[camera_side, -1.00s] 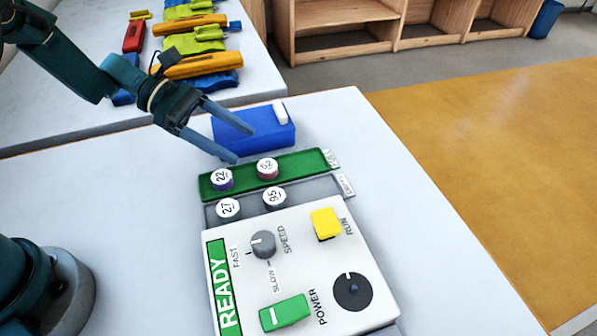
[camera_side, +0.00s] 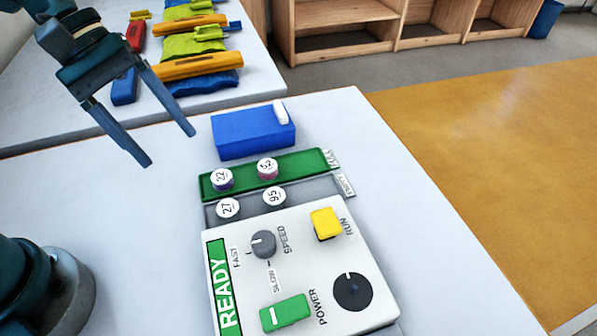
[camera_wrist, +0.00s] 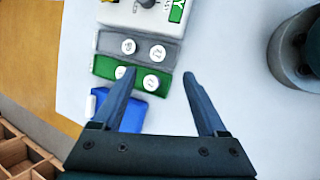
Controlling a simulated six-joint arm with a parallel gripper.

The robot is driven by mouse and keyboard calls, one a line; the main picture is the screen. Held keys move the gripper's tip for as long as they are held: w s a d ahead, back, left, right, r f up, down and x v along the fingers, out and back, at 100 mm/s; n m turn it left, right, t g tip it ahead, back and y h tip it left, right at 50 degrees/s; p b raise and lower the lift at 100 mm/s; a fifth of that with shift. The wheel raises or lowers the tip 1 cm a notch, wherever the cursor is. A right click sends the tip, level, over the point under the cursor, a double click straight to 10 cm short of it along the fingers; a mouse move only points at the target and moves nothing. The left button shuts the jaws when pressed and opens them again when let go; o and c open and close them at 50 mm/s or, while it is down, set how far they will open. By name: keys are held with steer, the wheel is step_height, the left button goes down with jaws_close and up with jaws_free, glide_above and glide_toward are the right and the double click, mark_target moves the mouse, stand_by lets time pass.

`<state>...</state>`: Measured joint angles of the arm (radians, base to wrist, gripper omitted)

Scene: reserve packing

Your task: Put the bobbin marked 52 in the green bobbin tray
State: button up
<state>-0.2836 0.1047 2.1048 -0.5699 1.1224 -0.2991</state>
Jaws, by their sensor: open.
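My gripper (camera_side: 170,148) is open and empty, in the air left of the blue box and clear of the bobbins; it also shows in the wrist view (camera_wrist: 160,73). The green bobbin tray (camera_side: 304,161) holds two white-topped bobbins. The one at its right (camera_side: 267,167) has a pinkish side and a mark that looks like 52, though the digits are small and turned. The one at its left (camera_side: 222,179) reads 22 and has a purple side. The grey tray (camera_side: 316,188) holds a bobbin reading 27 (camera_side: 228,208) and one that looks like 95 (camera_side: 274,197).
A blue box (camera_side: 250,138) with a white piece on top stands behind the green tray. A white control panel (camera_side: 285,245) with a yellow button and knobs lies in front. Coloured items lie on another table (camera_side: 60,110). The white table left of the trays is clear.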

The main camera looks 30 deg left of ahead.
steer(key=s+a+r+m+t+y, duration=0.2)
steer(key=s+m+t+y, duration=0.3)
steer(key=s+m, duration=0.3)
steer(key=shift+a+r+m+y, duration=0.15)
steer(key=shift+a+m+y, duration=0.35)
steer(key=shift+a+m, duration=0.45)
